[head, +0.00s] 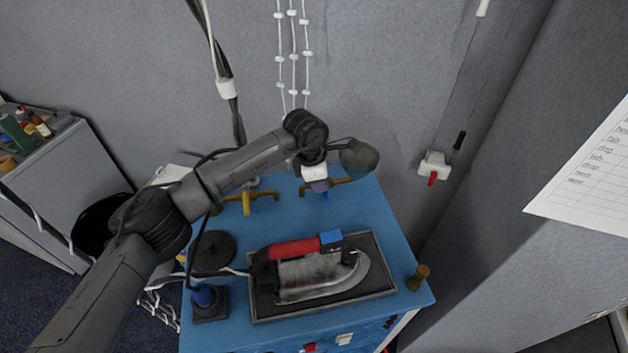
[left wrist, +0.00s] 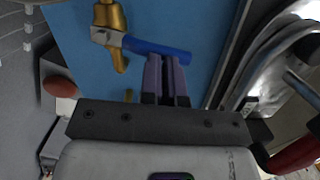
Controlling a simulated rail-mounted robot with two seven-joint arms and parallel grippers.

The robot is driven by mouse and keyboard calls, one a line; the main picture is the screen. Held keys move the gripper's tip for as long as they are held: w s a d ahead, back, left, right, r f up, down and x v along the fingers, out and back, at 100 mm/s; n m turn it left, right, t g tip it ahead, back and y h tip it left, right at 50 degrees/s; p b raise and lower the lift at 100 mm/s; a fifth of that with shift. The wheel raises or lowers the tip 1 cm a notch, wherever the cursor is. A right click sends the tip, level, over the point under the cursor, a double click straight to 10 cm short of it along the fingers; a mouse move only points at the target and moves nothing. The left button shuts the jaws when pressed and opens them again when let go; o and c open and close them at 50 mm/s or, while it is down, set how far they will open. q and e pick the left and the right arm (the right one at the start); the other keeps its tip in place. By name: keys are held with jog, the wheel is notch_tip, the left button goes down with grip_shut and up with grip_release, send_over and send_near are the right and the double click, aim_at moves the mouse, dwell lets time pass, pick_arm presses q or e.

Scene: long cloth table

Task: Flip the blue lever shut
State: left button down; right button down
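The blue lever (left wrist: 155,48) sits on a brass valve (left wrist: 110,22) over the blue surface in the left wrist view. The lever points to the right from the valve there. In the head view a little of the blue lever (head: 324,197) shows below my left gripper (head: 320,187), at the back of the blue cabinet top. My left gripper's purple fingers (left wrist: 166,62) are close together with nothing seen between them. Their tips are right at the lever's near edge; I cannot tell whether they touch it. My right gripper is not in view.
A second brass valve with a yellow lever (head: 246,203) stands to the left. An iron (head: 315,277) with a red handle rests on a dark tray (head: 385,288) in front.

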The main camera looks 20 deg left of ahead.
pick_arm(q)
jog(key=shift+w+a+f, duration=0.15)
jog(key=shift+w, duration=0.35)
jog(key=shift+a, duration=0.1)
jog(key=s+a+r+b, duration=0.1)
jog(key=a+r, duration=0.3)
jog(key=r, duration=0.8)
jog(key=shift+s+a+r, duration=0.15)
jog(key=shift+s+a, duration=0.2)
jog(key=shift+a, duration=0.05)
